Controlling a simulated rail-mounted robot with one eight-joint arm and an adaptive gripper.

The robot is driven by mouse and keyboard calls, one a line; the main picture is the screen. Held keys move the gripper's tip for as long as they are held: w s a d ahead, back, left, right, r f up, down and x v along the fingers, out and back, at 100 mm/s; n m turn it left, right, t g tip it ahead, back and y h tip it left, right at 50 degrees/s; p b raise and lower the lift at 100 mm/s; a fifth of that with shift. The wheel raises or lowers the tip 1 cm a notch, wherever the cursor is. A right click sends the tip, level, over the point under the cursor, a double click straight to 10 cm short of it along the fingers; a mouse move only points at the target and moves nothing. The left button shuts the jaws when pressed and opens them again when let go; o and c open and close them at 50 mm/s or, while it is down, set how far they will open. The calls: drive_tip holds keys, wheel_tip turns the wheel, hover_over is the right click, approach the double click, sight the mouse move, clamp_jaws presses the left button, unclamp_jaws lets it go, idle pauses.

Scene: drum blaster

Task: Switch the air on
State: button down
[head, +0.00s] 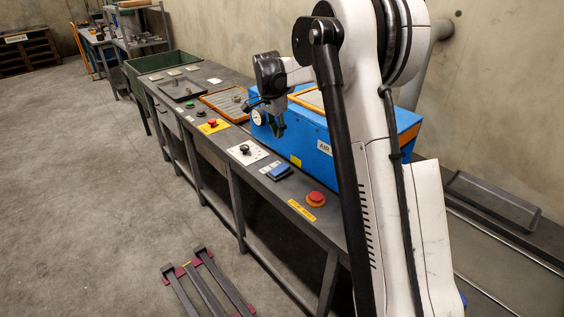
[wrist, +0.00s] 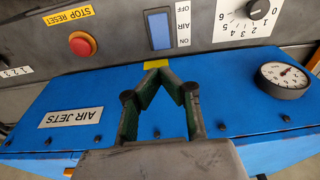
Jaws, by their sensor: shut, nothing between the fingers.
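The air switch is a blue rocker (wrist: 160,31) in a dark frame, marked OFF, AIR and ON, on the grey bench panel in the wrist view. In the head view the blue switch (head: 280,172) lies on the bench top between the dial and the red button. Which side of it is pressed is hard to tell. My gripper (wrist: 158,68) is shut and empty, its green-padded fingers pointing towards the switch. It is apart from the switch. In the head view my gripper (head: 278,132) is over the blue air jets box, behind and above the switch.
A red stop/reset button (wrist: 82,44) and a numbered dial (wrist: 252,9) flank the switch. A pressure gauge (wrist: 285,78) stands out from the blue air jets box (wrist: 225,95). An orange-framed tray (head: 225,102) and a green bin (head: 163,66) are farther along the bench.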

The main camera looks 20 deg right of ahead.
sight(283, 167)
drive_tip(key=f, duration=0.4)
drive_tip(key=d+f, duration=0.1)
drive_tip(key=f, duration=0.4)
drive_tip(key=w+d+f, duration=0.1)
drive_tip(key=f, duration=0.4)
drive_tip(key=shift+d+f, duration=0.1)
drive_tip(key=shift+d, duration=0.05)
